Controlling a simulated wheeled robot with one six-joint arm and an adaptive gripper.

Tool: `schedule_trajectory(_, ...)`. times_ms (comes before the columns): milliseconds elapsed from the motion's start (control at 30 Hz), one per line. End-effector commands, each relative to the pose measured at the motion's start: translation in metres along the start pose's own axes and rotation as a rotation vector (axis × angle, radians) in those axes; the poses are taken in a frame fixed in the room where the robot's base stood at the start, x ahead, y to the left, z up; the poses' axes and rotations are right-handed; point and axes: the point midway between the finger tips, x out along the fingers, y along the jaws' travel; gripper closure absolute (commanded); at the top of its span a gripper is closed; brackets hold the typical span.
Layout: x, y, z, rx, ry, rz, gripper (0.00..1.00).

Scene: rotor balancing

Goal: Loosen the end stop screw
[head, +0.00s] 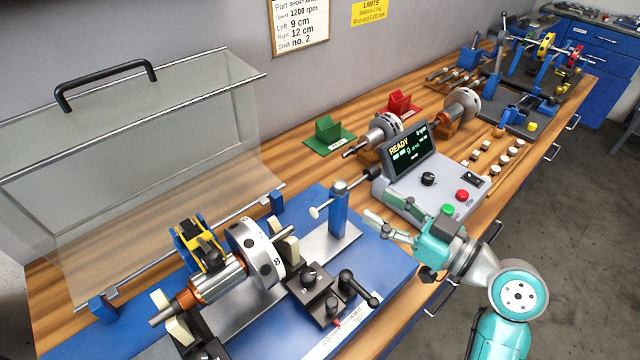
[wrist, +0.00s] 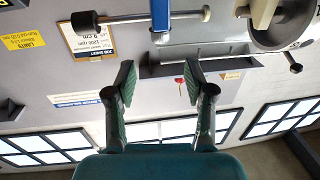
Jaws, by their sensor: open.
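The end stop is a blue post (head: 338,215) on the blue machine bed. Its horizontal screw (head: 353,182) has a pale pad on the left end and a black knob on the right end. In the wrist view the screw (wrist: 135,18) crosses the top of the picture, with its black knob (wrist: 85,20) at left. My gripper (head: 377,208) is to the right of the post, below the knob in the picture, and apart from it. Its two fingers also show in the wrist view (wrist: 160,78), spread with nothing between them.
The rotor (head: 249,254) lies across the supports left of the post. The control box (head: 430,182) with its READY screen stands close behind my gripper. A clear guard (head: 130,170) stands at the back left. Spare rotors (head: 378,132) and small pale weights (head: 500,158) lie farther along the bench.

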Motion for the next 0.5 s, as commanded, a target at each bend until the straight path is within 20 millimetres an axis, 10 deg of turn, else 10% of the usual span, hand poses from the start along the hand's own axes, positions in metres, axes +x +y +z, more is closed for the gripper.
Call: schedule_trajectory(500,0.084,-0.002,0.0,0.0,-0.001,-0.005,0.46)
